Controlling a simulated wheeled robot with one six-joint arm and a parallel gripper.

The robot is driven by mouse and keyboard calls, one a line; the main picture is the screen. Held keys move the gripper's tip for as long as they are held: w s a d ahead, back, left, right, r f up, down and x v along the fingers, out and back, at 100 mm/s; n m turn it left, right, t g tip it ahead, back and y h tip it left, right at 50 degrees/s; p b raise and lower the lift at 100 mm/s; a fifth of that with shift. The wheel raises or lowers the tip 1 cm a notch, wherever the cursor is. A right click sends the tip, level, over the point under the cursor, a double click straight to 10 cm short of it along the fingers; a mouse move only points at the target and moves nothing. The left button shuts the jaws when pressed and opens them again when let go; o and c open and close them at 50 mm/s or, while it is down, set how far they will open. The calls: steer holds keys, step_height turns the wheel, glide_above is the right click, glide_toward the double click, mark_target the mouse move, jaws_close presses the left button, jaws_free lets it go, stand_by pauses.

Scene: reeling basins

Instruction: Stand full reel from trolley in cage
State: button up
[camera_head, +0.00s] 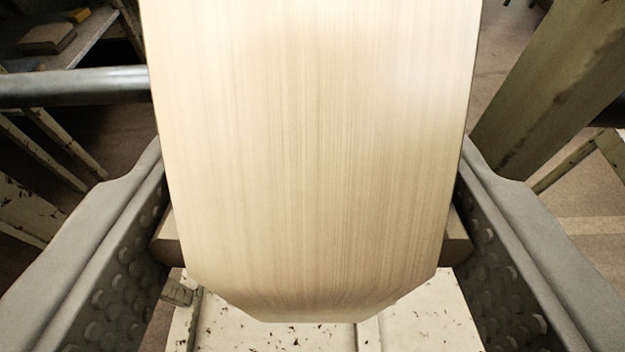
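A large reel (315,150) wound with pale, cream-coloured thread fills the middle of the view, very close, and its top runs out of the frame. Its lower end is bevelled at the corners. A brown bar-like part of the reel shows at each side, low down, and meets the dimpled pads of my gripper (313,225). The grey fingers stand one on each side, shut on the reel. The reel hides much of what lies behind it. I cannot tell whether the chipped white surface (425,315) below belongs to the trolley or the cage.
A grey horizontal bar (75,87) comes in from the left and runs up to the reel's edge. A bench (75,45) with a brown block stands at the upper left. A worn, greenish slanted beam (555,85) rises at the right. Brown floor shows between them.

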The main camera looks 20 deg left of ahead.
steer(key=v, duration=2)
stand_by(0.4)
stand_by(0.4)
